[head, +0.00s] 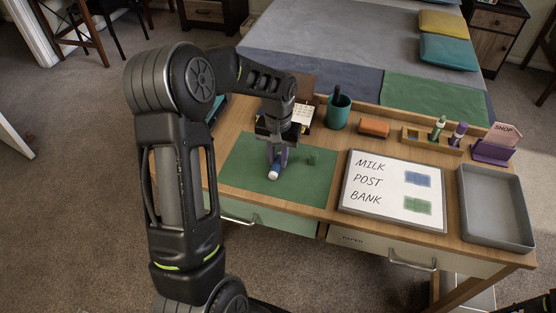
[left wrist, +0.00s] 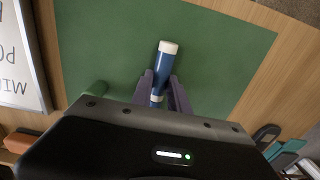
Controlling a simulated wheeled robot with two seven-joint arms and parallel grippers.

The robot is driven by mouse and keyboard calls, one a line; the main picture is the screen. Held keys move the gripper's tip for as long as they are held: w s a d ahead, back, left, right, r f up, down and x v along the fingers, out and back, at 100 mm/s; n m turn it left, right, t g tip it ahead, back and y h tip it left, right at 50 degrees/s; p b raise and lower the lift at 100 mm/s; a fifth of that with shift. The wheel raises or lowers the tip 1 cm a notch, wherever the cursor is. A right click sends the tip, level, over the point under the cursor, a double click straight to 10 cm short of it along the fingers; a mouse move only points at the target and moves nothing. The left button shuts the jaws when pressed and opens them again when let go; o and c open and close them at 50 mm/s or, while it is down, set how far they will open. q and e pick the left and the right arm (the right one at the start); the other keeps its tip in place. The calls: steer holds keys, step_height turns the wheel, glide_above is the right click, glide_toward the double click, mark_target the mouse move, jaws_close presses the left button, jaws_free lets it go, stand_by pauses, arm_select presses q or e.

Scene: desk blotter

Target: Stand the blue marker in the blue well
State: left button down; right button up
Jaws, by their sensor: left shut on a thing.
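The blue marker (head: 277,165) has a blue barrel with a white end and is over the green blotter. My left gripper (head: 278,154) is shut on it. In the left wrist view the marker (left wrist: 163,68) sits between the two fingers (left wrist: 164,92), white end pointing away from the gripper. I cannot tell whether it touches the blotter. A wooden block with wells (head: 430,145) stands at the back right of the desk. A green marker (head: 437,129) and a purple marker (head: 458,134) stand in it. The left part looks empty; the wells' colours are too small to tell.
A small green cylinder (head: 313,158) lies on the blotter (head: 311,187). A whiteboard (head: 368,202) lies right of it, then a grey tray (head: 486,239). A teal cup (head: 338,112), an orange block (head: 374,127) and a purple card holder (head: 490,154) stand along the back.

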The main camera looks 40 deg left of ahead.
mark_target(278, 160)
arm_select(q)
step_height(278, 160, up, 10)
stand_by(0.4)
stand_by(0.5)
steer(key=w+d+r+m, duration=0.1)
steer(key=w+d+m, duration=0.1)
steer(key=d, duration=0.6)
steer(key=w+d+r+m+p, duration=0.1)
steer(key=w+d+r, duration=0.1)
steer(key=d, duration=0.7)
steer(key=shift+d+m, duration=0.3)
steer(key=shift+m, duration=0.1)
